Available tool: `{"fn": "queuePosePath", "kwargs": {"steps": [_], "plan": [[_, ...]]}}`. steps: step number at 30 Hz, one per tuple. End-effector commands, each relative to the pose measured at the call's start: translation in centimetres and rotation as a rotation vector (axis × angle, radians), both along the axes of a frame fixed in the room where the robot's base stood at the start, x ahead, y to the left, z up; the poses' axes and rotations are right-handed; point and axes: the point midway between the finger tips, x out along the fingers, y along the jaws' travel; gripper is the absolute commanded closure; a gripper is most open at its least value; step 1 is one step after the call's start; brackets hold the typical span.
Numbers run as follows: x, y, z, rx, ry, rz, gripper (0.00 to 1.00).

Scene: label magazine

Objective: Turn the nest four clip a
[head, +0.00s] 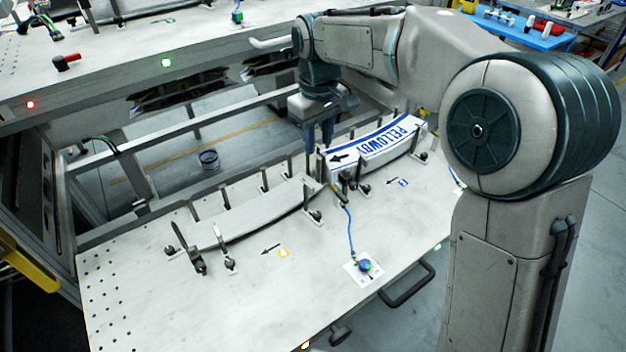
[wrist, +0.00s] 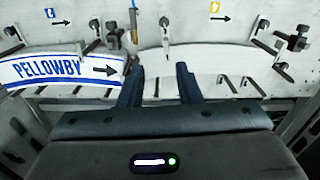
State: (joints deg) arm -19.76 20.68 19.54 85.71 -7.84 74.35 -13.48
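My gripper (head: 318,140) hangs pointing down behind the gap between two curved nests. In the wrist view my gripper (wrist: 160,90) has its fingers well apart, with nothing between them. The nest by the yellow card (head: 258,208) is a bare grey curved bed. The nest by the blue card (head: 375,160) bears a white and blue PELLOWBY label (head: 385,143). Dark clips stand along the front and ends of both nests, such as one at the bare nest's left end (head: 195,258). Which nest is number four, and which clip is a, I cannot tell.
The yellow card (head: 283,253) and blue card (head: 403,182) have black arrows beside them. A blue cord runs down to a small white plate with a knob (head: 364,265). Upright pegs (wrist: 225,82) line the nests' back edge.

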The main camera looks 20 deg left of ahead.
Motion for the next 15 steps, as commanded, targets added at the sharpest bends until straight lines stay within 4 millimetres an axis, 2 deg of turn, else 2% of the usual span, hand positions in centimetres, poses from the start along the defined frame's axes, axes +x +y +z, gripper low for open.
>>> {"fn": "queuePosePath", "kwargs": {"steps": [3,8,11,15], "plan": [[0.3,1.6,-0.4,0.005,0.012,0.035,0.69],[0.4,1.9,-1.5,0.004,0.018,0.046,0.69],[0.3,1.8,-3.1,0.002,0.019,0.045,0.69],[0.3,1.8,-6.1,0.001,0.02,0.045,0.69]]}}
